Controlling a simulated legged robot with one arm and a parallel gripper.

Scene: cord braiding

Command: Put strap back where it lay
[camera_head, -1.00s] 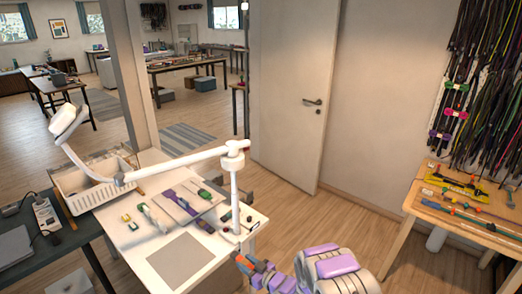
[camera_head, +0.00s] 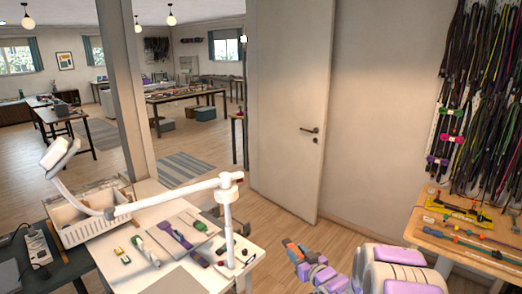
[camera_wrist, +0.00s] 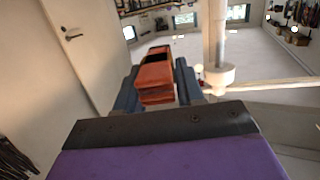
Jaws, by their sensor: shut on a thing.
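My gripper (camera_head: 293,251) is at the bottom of the head view, right of the white table. In the wrist view my gripper (camera_wrist: 157,86) has its blue-grey fingers on either side of an orange-red, block-like thing with a dark top, and is shut on it. I cannot tell for sure whether this thing is the strap. The white table (camera_head: 207,279) carries a pale board with a purple strap-like piece (camera_head: 176,235) and small green and dark pieces. A white-and-green piece (camera_head: 146,247) lies left of the board. The held thing is clear of the table.
A white lamp arm (camera_head: 175,193) on a post (camera_head: 227,220) reaches across the table. A white basket (camera_head: 88,217) stands at its back left. A wooden table (camera_head: 470,240) with colourful cords is at the right, below hanging straps. Open floor lies between the tables, before a door (camera_head: 290,110).

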